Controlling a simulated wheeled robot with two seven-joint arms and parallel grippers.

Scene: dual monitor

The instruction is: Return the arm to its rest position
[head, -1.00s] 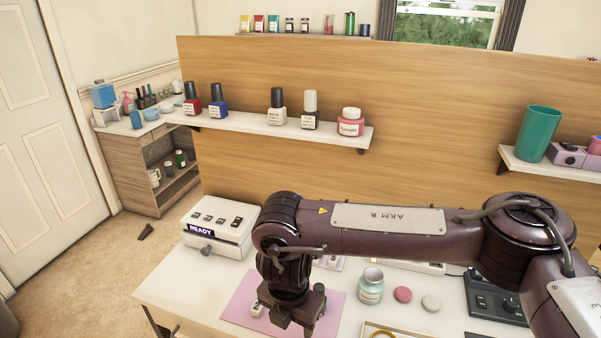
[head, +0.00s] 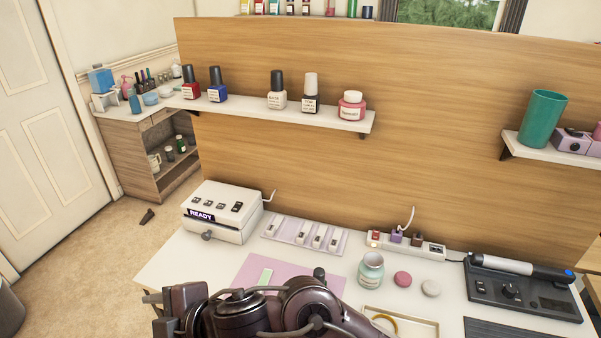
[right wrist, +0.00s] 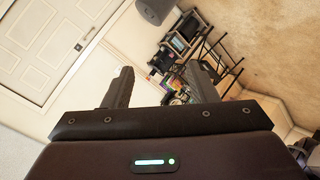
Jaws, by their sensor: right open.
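My right arm (head: 270,310) is folded low at the bottom of the head view, in front of the table's near edge. It covers part of the pink mat (head: 250,270). Its gripper tips cannot be made out in the head view. In the right wrist view my right gripper (right wrist: 160,85) is open, its two dark fingers wide apart with nothing between them. Beyond it are a white door and the floor, seen tilted. My left gripper is not in view.
The white table (head: 165,262) holds a white box reading READY (head: 222,212), a tray of small pieces (head: 305,236), an open jar (head: 371,271), a power strip (head: 430,250) and a black device (head: 520,290). A shelf (head: 270,120) with bottles hangs behind.

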